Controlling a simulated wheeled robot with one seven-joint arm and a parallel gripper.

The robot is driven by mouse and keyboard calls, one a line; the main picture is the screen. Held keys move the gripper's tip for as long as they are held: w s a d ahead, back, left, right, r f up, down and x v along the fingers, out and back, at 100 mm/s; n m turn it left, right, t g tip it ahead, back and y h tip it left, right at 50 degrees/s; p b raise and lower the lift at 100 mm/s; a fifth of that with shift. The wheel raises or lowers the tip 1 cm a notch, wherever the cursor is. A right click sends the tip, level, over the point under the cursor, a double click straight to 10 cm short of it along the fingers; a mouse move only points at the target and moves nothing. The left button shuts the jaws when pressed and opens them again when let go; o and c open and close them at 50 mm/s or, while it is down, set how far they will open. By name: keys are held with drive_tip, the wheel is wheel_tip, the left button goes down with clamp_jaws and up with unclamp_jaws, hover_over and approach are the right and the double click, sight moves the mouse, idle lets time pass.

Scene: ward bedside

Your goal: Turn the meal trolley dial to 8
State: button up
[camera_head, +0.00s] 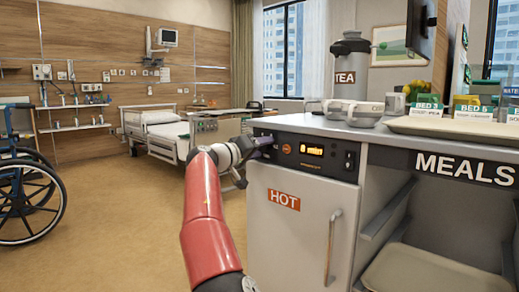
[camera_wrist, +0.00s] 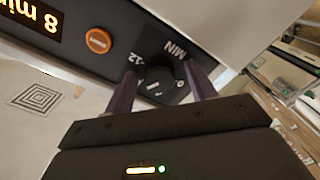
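The meal trolley's control panel (camera_head: 312,152) shows an orange display (camera_head: 311,150) reading "8 min"; it appears upside down in the wrist view (camera_wrist: 33,20). The dark dial (camera_wrist: 158,80) sits on a plate marked "MIN" and "12". In the wrist view, my gripper (camera_wrist: 160,72) has one finger on each side of the dial, with visible gaps, so it is open around it. In the head view, my gripper (camera_head: 262,143) reaches the panel's left end and hides the dial. The dial's pointer direction is unclear.
A round orange button (camera_wrist: 98,40) is beside the dial. The "HOT" door (camera_head: 295,225) with its upright handle (camera_head: 333,245) is below the panel. Bowls (camera_head: 352,112) and a tea urn (camera_head: 350,68) stand on top. Open floor (camera_head: 120,220) lies left, with a wheelchair (camera_head: 28,195) beyond.

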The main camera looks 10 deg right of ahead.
drive_tip(key=shift+a, duration=0.1)
drive_tip(key=b+v, duration=0.1)
drive_tip(key=v, duration=0.6)
drive_tip(key=shift+s+a, duration=0.25)
